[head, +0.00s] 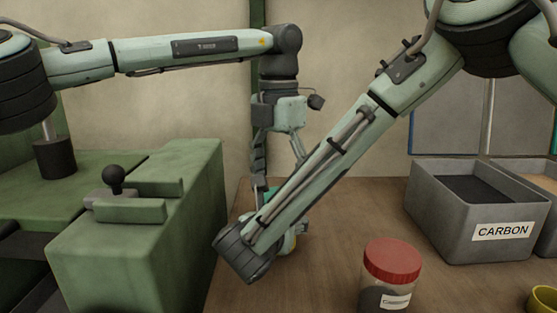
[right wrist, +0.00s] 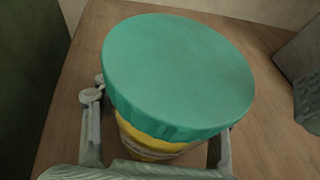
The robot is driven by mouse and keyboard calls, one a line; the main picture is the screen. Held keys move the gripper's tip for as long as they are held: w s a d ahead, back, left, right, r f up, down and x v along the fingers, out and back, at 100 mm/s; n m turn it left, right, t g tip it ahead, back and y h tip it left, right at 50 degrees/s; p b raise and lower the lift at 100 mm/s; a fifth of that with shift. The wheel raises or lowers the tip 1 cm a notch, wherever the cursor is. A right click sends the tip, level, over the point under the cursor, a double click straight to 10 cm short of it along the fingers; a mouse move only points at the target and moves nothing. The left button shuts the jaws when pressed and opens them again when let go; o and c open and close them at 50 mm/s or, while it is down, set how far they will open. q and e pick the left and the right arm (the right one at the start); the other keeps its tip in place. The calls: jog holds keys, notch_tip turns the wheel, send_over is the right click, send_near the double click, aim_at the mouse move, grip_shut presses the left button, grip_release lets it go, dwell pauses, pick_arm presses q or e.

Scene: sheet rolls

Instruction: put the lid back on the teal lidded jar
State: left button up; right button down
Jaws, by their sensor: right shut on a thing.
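The teal lid (right wrist: 180,75) shows large in the right wrist view, over the mouth of a jar with a yellow body (right wrist: 150,142). I cannot tell whether it is fully seated. My right gripper (right wrist: 158,130) is shut on the jar body, with a finger on each side below the lid.
A red-lidded jar (head: 391,262) stands at the front of the wooden table (head: 330,270). A grey bin labelled CARBON (head: 447,232) is at the right, with a yellow ring-shaped thing (head: 543,300) in front. A green machine (head: 165,225) stands at the left.

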pick_arm(q)
jog(key=shift+f, duration=0.85)
jog(key=c, duration=1.2)
jog(key=o, duration=1.4)
jog(key=shift+r, duration=0.15)
notch_tip(320, 180, up, 12)
jog(key=shift+f, duration=0.1)
